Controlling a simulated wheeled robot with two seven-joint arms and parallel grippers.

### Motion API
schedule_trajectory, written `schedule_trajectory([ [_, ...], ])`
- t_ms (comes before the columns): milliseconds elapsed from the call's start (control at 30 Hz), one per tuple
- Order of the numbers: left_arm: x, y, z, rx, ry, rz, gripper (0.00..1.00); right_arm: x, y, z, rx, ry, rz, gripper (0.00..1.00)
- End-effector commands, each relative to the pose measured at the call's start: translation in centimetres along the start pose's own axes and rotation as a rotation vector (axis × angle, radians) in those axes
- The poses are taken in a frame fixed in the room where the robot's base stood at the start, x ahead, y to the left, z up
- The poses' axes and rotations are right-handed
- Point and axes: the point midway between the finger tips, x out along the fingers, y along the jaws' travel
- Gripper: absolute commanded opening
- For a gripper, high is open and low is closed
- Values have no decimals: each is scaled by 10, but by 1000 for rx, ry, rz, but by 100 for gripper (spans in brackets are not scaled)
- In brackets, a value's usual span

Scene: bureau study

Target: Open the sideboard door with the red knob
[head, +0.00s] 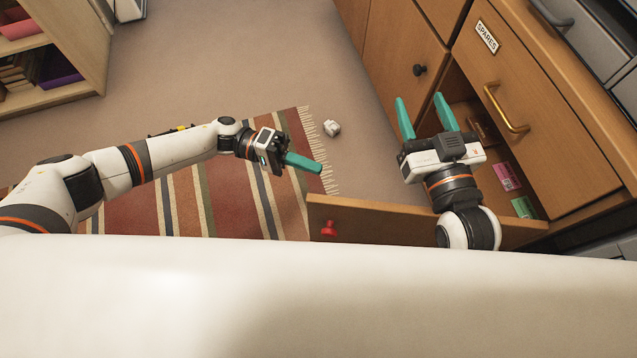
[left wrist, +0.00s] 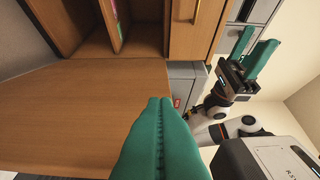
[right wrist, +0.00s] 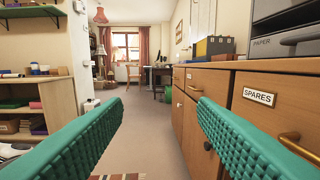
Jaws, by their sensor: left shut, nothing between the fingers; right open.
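The sideboard door (head: 385,220) with the red knob (head: 328,229) stands swung out from the sideboard, with its compartment exposed. A pink item (head: 507,177) and a green item (head: 522,207) show inside. The door also shows as a broad wooden panel in the left wrist view (left wrist: 75,115); the knob cannot be made out there. My left gripper (head: 320,167) is shut and empty, above the rug and apart from the door, up and left of the knob in the head view. My right gripper (head: 421,107) is open and empty, in front of the sideboard.
A drawer labelled SPARES (head: 545,130) with a brass handle (head: 507,110) and a door with a black knob (head: 419,70) are shut. A small white object (head: 332,128) lies beside the striped rug (head: 180,195). A bookshelf (head: 75,45) stands at left; open carpet lies between.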

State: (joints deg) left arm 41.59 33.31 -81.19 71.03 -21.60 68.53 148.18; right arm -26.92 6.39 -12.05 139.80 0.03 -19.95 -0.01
Motion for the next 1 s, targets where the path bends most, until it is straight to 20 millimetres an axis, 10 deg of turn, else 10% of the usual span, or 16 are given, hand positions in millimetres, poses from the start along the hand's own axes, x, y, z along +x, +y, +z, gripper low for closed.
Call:
schedule_trajectory([
  [133,33,1,-1,1,2,-4,0,1,2,14,2,-99,5,53],
  [433,38,0,-35,0,-3,-1,0,1,3,25,3,-163,7,53],
  [1000,39,-1,-39,-1,-13,-1,0,2,2,21,2,-120,5,53],
])
